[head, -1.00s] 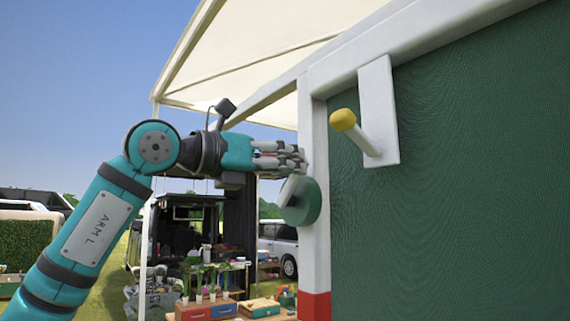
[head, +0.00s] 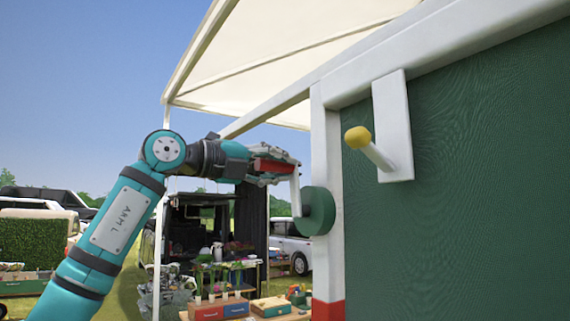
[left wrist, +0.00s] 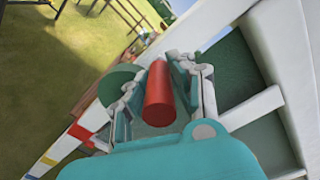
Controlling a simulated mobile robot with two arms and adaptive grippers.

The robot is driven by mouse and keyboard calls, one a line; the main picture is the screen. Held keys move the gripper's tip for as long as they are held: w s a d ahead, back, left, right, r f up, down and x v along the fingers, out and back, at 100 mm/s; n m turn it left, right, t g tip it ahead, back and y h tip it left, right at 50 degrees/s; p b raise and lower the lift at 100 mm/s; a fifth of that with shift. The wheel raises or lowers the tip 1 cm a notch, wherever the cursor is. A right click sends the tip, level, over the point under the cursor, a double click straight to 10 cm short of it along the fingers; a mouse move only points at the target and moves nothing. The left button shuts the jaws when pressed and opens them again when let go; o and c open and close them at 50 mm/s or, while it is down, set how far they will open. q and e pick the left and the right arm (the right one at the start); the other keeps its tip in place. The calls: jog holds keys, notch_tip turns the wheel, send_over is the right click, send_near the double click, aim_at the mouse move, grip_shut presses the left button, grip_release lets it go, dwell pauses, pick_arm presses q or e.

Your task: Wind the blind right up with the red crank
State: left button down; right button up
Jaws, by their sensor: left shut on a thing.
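The red crank's handle (head: 274,166) lies between the fingers of my left gripper (head: 284,171), which is shut on it. In the left wrist view the red handle (left wrist: 159,95) sits between the two fingers of my gripper (left wrist: 160,88). The white crank arm (head: 295,193) runs down from the handle to a round green hub (head: 318,211) on the white post. A large green panel (head: 450,210) fills the right side of the head view; I cannot tell whether it is the blind. My right gripper is out of view.
A white plate with a yellow-tipped peg (head: 359,138) sticks out from the green panel. A white post (head: 328,150) with a red foot stands beside the hub. A cream canopy (head: 290,60) hangs overhead. Behind are a stall table with crates (head: 221,308) and vehicles.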

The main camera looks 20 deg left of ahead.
pick_arm(q)
jog(key=shift+w+a+n, duration=0.4)
jog(key=shift+a+n, duration=0.25)
jog(key=shift+n, duration=0.35)
jog(key=w+a+f+n+b, duration=0.2)
jog(key=f+n+b, duration=0.1)
jog(key=f+n, duration=0.2)
jog(key=w+a+f+n+b, duration=0.1)
jog(key=f+n+b, duration=0.3)
jog(key=n, duration=0.6)
jog(key=shift+w+a+f, duration=0.35)
jog(key=shift+a+f, duration=0.3)
jog(key=shift+f, duration=0.5)
jog(key=shift+s, duration=0.1)
jog(key=c, duration=1.1)
grip_release()
jog(key=shift+r, duration=0.1)
